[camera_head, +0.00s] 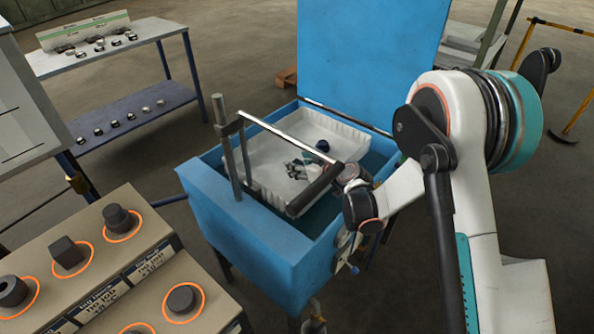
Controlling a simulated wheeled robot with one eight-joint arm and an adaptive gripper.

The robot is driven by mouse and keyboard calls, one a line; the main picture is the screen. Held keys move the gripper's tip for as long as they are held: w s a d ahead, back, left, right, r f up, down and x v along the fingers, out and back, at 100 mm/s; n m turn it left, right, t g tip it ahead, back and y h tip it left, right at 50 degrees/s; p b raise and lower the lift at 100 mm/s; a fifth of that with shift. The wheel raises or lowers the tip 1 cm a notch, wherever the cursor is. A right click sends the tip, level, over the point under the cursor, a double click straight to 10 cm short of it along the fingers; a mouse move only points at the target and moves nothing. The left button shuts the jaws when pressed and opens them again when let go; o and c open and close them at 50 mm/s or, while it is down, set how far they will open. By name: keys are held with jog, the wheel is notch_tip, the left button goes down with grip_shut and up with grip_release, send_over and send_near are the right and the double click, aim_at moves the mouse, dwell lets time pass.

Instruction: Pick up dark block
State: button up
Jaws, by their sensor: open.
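A dark cube-like block (67,252) sits inside an orange ring on the beige panel at lower left. Other dark pieces sit in rings beside it: a faceted one (118,217), a round one (184,299) and one with a hollow top (12,290). A small dark blue-black piece (323,146) is in the white tray (270,190) inside the blue tank. My arm reaches in from the right over the tank. My gripper (297,168) appears small above the tray, open and partly hidden by a black handle bar. It is well apart from the panel's pieces.
The blue tank (255,245) has its lid (370,55) raised, with a metal frame and black handle (315,190) across it. A two-shelf table (145,32) with several small parts stands at back left. Open floor separates the table from the tank.

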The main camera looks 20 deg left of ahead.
jog(key=shift+x, duration=1)
grip_shut()
jog(key=shift+r, duration=0.15)
